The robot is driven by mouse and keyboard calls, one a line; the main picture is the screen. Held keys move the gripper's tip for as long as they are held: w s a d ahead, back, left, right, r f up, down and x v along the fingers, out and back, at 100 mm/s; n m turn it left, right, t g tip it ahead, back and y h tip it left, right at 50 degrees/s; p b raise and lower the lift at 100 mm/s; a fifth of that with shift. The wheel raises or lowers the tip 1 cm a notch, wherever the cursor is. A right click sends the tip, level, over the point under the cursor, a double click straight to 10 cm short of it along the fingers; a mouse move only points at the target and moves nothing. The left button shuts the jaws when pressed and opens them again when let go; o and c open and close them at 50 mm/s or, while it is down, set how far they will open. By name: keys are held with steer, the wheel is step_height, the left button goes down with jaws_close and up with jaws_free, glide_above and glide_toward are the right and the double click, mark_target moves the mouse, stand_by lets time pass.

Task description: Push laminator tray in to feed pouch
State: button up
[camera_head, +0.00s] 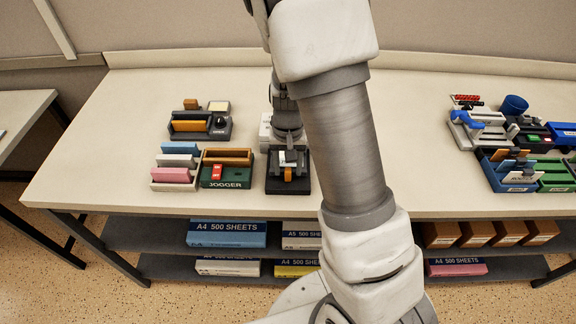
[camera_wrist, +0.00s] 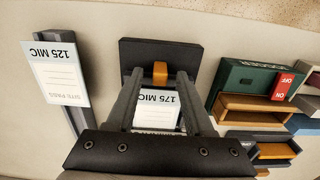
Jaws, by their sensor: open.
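A black laminator-like unit with an orange tab (camera_wrist: 160,70) stands under my gripper; its dark body (camera_wrist: 190,52) shows past the fingertips. It also shows in the head view (camera_head: 274,184), partly covered by my arm. A white pouch marked 175 MIC (camera_wrist: 157,108) lies on it, with its near part hidden by my gripper. My gripper (camera_wrist: 160,80) is open, its fingers on either side of the pouch and the orange tab just beyond the tips. In the head view my gripper (camera_head: 289,152) is over the unit; I cannot tell whether it touches.
A pouch marked 125 MIC (camera_wrist: 58,78) leans on a dark grey stand at left in the wrist view. A green jogger (camera_head: 224,177) with a red switch stands close left of the unit. Other desk devices (camera_head: 200,125) lie behind it. The table right of my arm is clear up to blue trays (camera_head: 513,178).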

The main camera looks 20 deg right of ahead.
step_height(320, 180, up, 18)
steer(key=p, duration=0.1)
steer(key=shift+f, duration=0.25)
stand_by(0.5)
steer(key=s+r+n+t, duration=0.1)
steer(key=s+r+t, duration=0.1)
steer(key=s+r, duration=0.3)
steer(key=s+a+r+n+t, duration=0.1)
steer(key=s+r, duration=0.4)
steer(key=s, duration=0.7)
steer(key=shift+s+n+t, duration=0.15)
steer(key=shift+n+t, duration=0.65)
steer(key=shift+t, duration=0.5)
stand_by(3.4)
